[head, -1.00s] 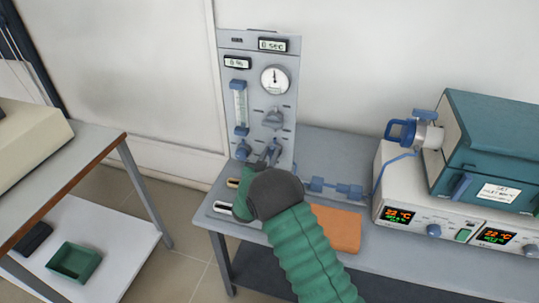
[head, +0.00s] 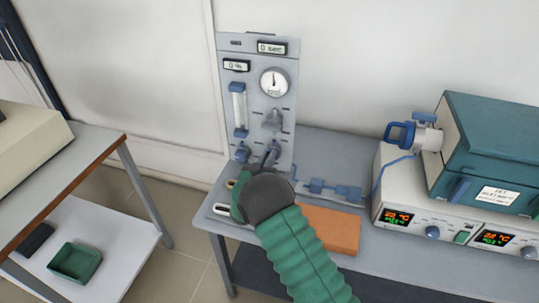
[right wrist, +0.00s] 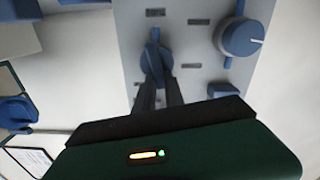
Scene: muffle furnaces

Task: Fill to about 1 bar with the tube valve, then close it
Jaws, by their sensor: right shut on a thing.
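A grey upright gas panel (head: 288,110) stands on the bench. It carries a round pressure gauge (head: 273,82) with its needle pointing about straight up; the scale is too small to read. A clear flow tube (head: 239,107) with blue ends is at its left. My right gripper (head: 272,157) is at the panel's lower right, shut on a blue valve knob. In the right wrist view my fingers (right wrist: 160,88) pinch this knob (right wrist: 153,62). I cannot read its label. My left gripper is not in view.
Another knob (head: 272,120) sits above the gripped one, and a blue knob (head: 242,152) to its left. Blue tube fittings (head: 335,189) lie on the bench, beside an orange block (head: 333,229). A teal furnace (head: 490,140) stands at right. A side table (head: 85,160) is left.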

